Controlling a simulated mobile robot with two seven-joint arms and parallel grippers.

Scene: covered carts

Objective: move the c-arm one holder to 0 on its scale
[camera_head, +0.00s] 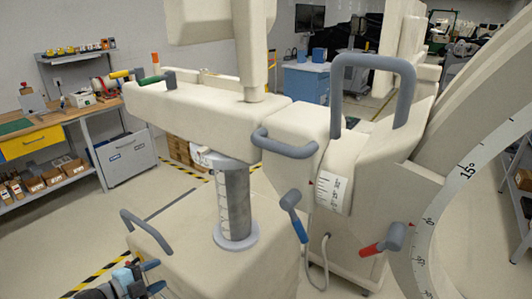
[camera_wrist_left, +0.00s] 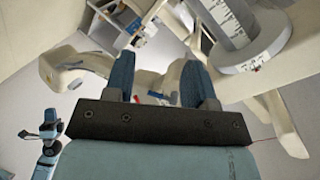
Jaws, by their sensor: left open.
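The c-arm machine shows as a cream body with a horizontal arm (camera_head: 200,98) on a grey lift column (camera_head: 236,200) above a cream base. Its holder block (camera_head: 385,165) carries a big grey loop handle (camera_head: 376,65) and a small white scale (camera_head: 333,192) with a red pointer mark. The curved C (camera_head: 470,180) bears a degree scale reading 15° near its top. My left gripper (camera_head: 156,276) is open and empty at the bottom left, beside the base and apart from the holder. Its two blue fingers (camera_wrist_left: 160,82) stand apart in the left wrist view.
A blue-tipped lever (camera_head: 299,226) and a red-tipped lever (camera_head: 378,243) stick out below the holder. A grey rail handle (camera_head: 147,230) stands on the base near my left gripper. A workbench (camera_head: 75,125) is at left; open floor lies between.

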